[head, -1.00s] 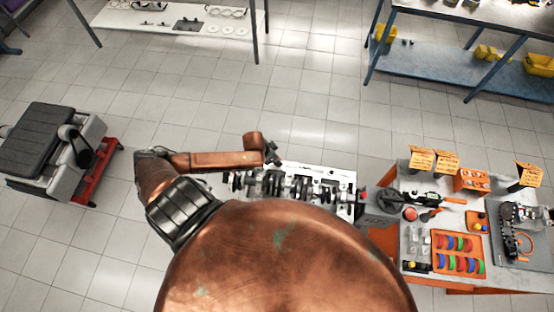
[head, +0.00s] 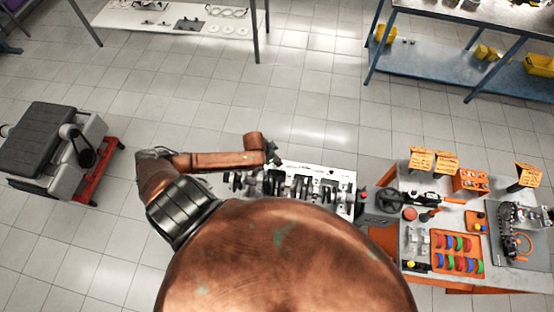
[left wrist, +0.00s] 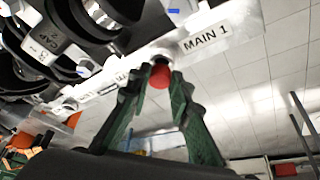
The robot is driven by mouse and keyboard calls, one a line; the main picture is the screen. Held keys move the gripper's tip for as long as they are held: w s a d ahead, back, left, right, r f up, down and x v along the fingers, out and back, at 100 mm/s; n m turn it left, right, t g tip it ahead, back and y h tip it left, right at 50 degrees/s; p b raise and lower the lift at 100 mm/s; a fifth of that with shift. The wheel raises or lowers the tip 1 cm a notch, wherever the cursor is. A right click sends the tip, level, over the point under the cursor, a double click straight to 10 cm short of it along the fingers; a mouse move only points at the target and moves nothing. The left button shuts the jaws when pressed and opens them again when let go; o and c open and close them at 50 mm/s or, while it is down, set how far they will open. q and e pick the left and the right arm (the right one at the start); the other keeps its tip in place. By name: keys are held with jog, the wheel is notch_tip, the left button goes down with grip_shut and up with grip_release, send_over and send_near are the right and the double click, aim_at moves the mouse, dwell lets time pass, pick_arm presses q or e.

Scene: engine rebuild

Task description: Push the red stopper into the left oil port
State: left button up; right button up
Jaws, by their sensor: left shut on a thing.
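In the left wrist view, my left gripper (left wrist: 157,80) has its green fingers closed on the red stopper (left wrist: 160,76). The stopper shows as a round red end between the fingertips, right at the white engine block's face (left wrist: 222,30), below the "MAIN 1" label. A dark round spot (left wrist: 160,61) just beyond the stopper looks like a port; I cannot tell whether the stopper is inside it. In the head view, my left gripper (head: 272,151) is a dark shape at the engine block's (head: 318,170) far edge. The stopper is hidden there. My right gripper is not in view.
Dark crankshaft parts (left wrist: 75,25) lie close beside the left gripper. A workbench (head: 450,285) with an orange tray of coloured rings (head: 457,250) stands right of the engine. A grey cart (head: 85,140) stands at left. Open tiled floor lies beyond the engine.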

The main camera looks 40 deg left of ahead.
pick_arm(q)
jog(key=shift+f, duration=0.6)
dwell(0.7)
jog(key=o, duration=0.6)
jog(key=shift+c, duration=0.2)
jog(key=shift+r, duration=0.15)
jog(key=shift+r+p, duration=1.35)
jog(key=shift+p, duration=0.1)
jog(key=shift+o, duration=0.5)
jog(key=o, duration=0.4)
jog(key=shift+o, duration=0.2)
